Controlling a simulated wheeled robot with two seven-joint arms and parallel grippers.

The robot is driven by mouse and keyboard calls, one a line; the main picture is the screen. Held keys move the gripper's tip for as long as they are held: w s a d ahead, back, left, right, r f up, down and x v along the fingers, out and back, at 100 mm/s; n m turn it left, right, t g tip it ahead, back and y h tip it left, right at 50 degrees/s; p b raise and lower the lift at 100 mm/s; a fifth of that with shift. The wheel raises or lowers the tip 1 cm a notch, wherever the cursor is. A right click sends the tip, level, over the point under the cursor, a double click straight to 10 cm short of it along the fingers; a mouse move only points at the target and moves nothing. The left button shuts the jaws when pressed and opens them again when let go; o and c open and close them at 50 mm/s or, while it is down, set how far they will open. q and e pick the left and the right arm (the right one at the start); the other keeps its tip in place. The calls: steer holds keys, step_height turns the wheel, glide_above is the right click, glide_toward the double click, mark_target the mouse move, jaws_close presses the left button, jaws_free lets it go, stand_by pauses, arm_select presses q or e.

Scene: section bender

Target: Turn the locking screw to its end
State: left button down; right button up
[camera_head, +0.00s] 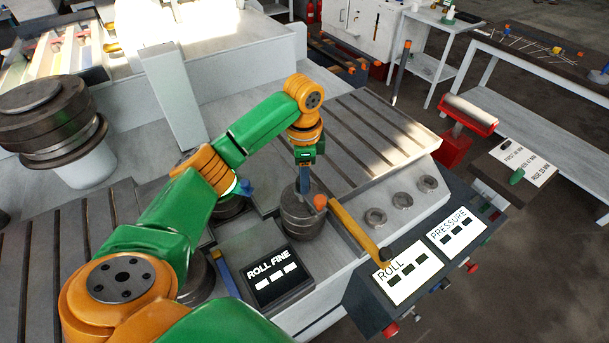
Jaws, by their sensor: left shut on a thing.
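My left gripper (305,180) points down over a dark stacked roll (301,217) on the grey machine bed. Its narrow blue fingers are shut on a small part at the top of this roll, which I take to be the locking screw. The fingers hide most of that part. An orange-red ball knob (320,202) shows just right of the fingertips. A yellow bar (354,228) slants down to the right beside the roll. My right gripper is not in view.
A "ROLL FINE" panel (268,273) stands just in front of the roll. A "ROLL" panel (402,277) and a "PRESSURE" panel (457,233) lie to the right. A large dark roll (42,112) stands at left. The slotted bed (365,130) behind the gripper is clear.

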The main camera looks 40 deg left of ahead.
arm_select(q)
steer(key=shift+a+r, duration=0.1)
steer(key=shift+r, duration=0.05)
steer(key=c, duration=0.8)
jaws_free()
steer(key=o, duration=0.3)
steer(key=shift+s, duration=0.1)
step_height(320, 180, up, 7)
steer(key=shift+a, duration=0.1)
